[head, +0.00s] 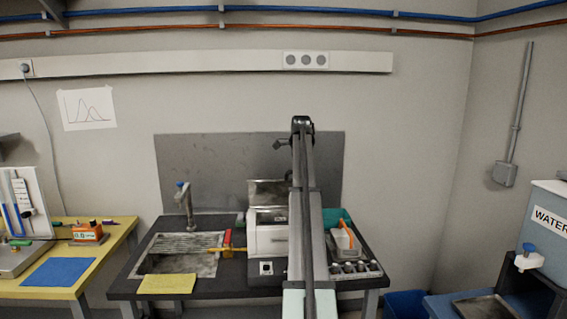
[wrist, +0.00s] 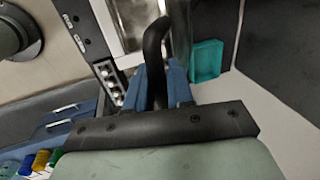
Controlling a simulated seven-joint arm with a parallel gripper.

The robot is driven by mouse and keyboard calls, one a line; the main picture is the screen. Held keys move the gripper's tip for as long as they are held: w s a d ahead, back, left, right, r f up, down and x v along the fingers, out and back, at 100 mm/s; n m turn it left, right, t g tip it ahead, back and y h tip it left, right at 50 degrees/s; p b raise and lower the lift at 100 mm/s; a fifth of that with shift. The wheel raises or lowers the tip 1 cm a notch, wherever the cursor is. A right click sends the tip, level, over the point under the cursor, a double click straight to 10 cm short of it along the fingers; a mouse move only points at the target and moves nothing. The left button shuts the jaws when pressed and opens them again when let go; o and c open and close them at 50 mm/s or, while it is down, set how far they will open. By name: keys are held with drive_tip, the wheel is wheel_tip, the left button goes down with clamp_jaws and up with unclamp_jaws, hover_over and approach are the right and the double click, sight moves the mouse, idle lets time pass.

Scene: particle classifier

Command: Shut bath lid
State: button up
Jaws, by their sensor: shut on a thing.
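The bath (head: 266,240) is a white box on the dark bench in the head view. Its metal lid (head: 266,190) stands raised at the back, above the open top. My arm crosses in front and hides the bath's right side and my gripper in the head view. In the wrist view, the blue fingers of my gripper (wrist: 158,82) are shut on a black curved bar (wrist: 154,50). The bar looks like the lid's handle, but where it joins the lid is not clear.
A sink (head: 180,262) with a tap (head: 184,200) is left of the bath, with a yellow note (head: 168,284) in front. A teal tray (head: 342,218) stands to the right and shows in the wrist view (wrist: 207,60). A water tank (head: 548,225) is far right.

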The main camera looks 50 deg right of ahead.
drive_tip(key=shift+s+a+f, duration=1)
drive_tip(key=shift+s+a+f, duration=0.45)
drive_tip(key=shift+f, duration=0.15)
drive_tip(key=shift+s+a+f, duration=0.4)
drive_tip(key=shift+f, duration=0.25)
drive_tip(key=shift+s+a+f, duration=0.4)
drive_tip(key=shift+f, duration=0.25)
drive_tip(key=shift+s+a+f, duration=0.35)
drive_tip(key=shift+f, duration=0.25)
